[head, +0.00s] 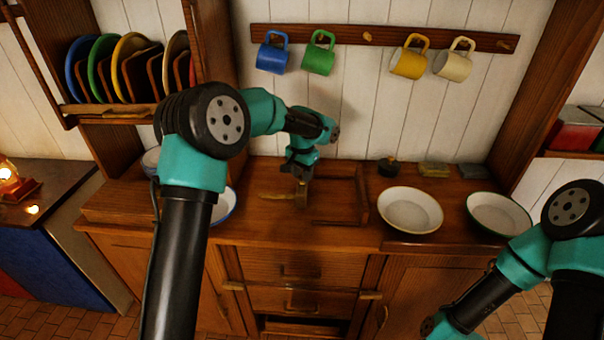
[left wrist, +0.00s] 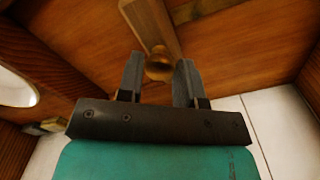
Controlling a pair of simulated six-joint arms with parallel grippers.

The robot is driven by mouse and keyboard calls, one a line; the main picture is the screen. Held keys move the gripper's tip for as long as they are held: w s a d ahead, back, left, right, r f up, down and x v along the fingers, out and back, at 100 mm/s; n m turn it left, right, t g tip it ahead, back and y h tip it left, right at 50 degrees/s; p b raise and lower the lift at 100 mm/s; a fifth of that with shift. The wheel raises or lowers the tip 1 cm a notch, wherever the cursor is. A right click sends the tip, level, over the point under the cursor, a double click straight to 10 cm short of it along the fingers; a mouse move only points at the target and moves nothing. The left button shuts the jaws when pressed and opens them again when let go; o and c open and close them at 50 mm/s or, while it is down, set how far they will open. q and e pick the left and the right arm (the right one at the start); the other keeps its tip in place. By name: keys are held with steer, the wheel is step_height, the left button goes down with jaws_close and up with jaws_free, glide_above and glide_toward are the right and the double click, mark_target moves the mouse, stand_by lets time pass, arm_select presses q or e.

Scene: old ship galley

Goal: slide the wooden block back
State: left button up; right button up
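The wooden block (head: 279,197) appears as a narrow light-brown bar on the counter, below and beside my left gripper (head: 301,188). In the left wrist view the bar (left wrist: 149,24) ends at a round brass-coloured knob (left wrist: 158,68). The fingers of my left gripper (left wrist: 159,60) are apart, one on each side of the knob, and small gaps show between them and it. In the head view the wrist hides part of the block. My right arm is at the lower right, and its gripper fingers do not show.
A raised wooden frame (head: 362,194) lies right of the left gripper. White bowls (head: 410,210) (head: 499,215) stand farther right, and a blue-rimmed bowl (head: 228,207) is partly behind my left arm. Mugs hang on a rail (head: 341,37) above. A plate rack (head: 107,109) is upper left.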

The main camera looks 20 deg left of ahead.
arm_select(q)
jaws_close()
steer(key=s+a, duration=0.2)
steer(key=a, duration=1.1)
steer(key=shift+s, duration=0.25)
steer(key=shift+a, duration=0.15)
steer(key=o, duration=0.5)
jaws_free()
steer(key=shift+a, duration=0.1)
steer(key=shift+r, duration=0.1)
step_height(320, 180, up, 17)
steer(key=shift+r, duration=0.15)
